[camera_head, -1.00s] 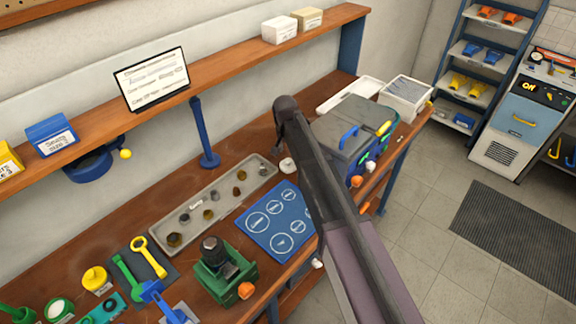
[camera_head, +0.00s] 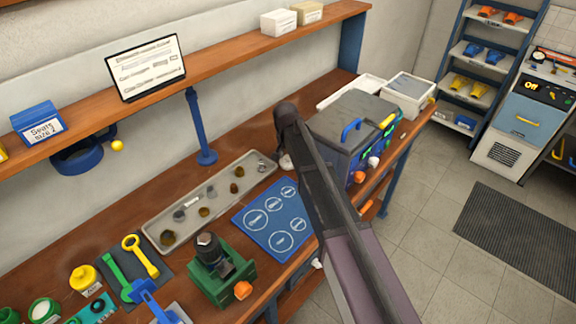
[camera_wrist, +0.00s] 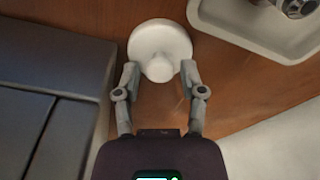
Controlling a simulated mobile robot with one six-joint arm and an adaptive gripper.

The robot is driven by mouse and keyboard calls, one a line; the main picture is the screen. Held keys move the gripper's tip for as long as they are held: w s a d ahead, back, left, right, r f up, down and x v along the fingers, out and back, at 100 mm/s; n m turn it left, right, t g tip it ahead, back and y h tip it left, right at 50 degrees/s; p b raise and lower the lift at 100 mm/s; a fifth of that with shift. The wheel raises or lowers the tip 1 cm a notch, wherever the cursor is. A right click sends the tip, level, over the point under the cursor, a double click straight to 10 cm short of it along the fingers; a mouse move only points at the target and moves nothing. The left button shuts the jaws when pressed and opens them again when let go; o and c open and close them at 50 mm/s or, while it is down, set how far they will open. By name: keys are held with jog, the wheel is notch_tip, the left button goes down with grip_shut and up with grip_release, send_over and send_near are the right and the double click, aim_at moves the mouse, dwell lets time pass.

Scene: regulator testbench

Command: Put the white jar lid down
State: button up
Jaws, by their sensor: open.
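The white jar lid (camera_wrist: 160,42) is a round disc with a small knob, lying on the brown wooden bench in the wrist view. My gripper (camera_wrist: 159,72) is open, with one finger on each side of the lid's near part and the knob between them. Whether the fingers touch the lid is unclear. In the head view, the lid (camera_head: 285,161) is a small pale patch below my arm's end, left of the grey case; my gripper there is mostly hidden by my arm.
The grey case (camera_head: 345,125) stands close on the right, and the parts tray (camera_head: 150,228) with several small pieces lies on the left. A blue mat (camera_head: 272,236) with white circles lies in front. A blue post (camera_head: 200,130) rises behind. Some bare wood surrounds the lid.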

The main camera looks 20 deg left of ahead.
jog(key=shift+f, duration=0.45)
dwell(0.3)
jog(key=c, duration=0.7)
jog(key=shift+r, duration=0.15)
notch_tip(320, 180, up, 28)
jog(key=p, duration=2.7)
